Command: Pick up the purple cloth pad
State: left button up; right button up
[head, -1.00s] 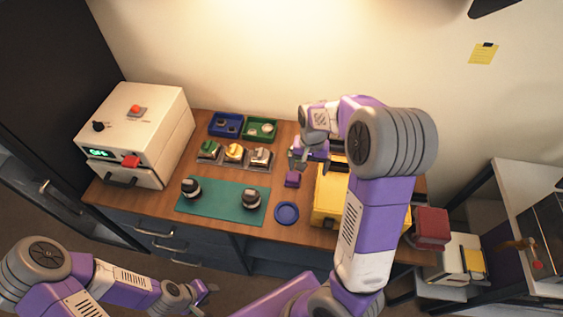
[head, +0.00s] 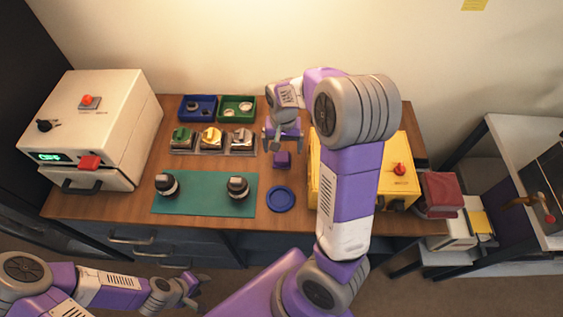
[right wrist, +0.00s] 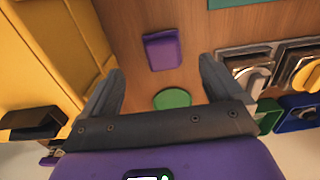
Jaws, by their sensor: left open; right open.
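The purple cloth pad (head: 282,160) is a small block-like piece lying on the wooden bench, just above the blue round dish. My right gripper (head: 284,138) is just behind the pad in the head view. My left gripper (head: 197,292) is open and empty, low in front of the bench, far from the pad.
A yellow box (head: 395,180) stands close right of the pad. Metal fixtures (head: 211,140) and blue and green trays (head: 236,108) are to the left. The blue dish (head: 280,199) is in front. A green disc (right wrist: 172,98) shows near my right fingers. The teal mat (head: 205,195) holds two dark lens parts.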

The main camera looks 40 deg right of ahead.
aim_at(282, 159)
jog(key=f+b, duration=0.1)
jog(key=f, duration=0.2)
jog(key=f+b, duration=0.1)
jog(key=f, duration=0.3)
jog(key=shift+a+f, duration=0.2)
jog(key=shift+f, duration=0.1)
jog(key=shift+r, duration=0.1)
jog(key=c, duration=1.2)
notch_tip(282, 159, up, 10)
jog(key=p, duration=0.2)
jog(key=shift+p, duration=0.35)
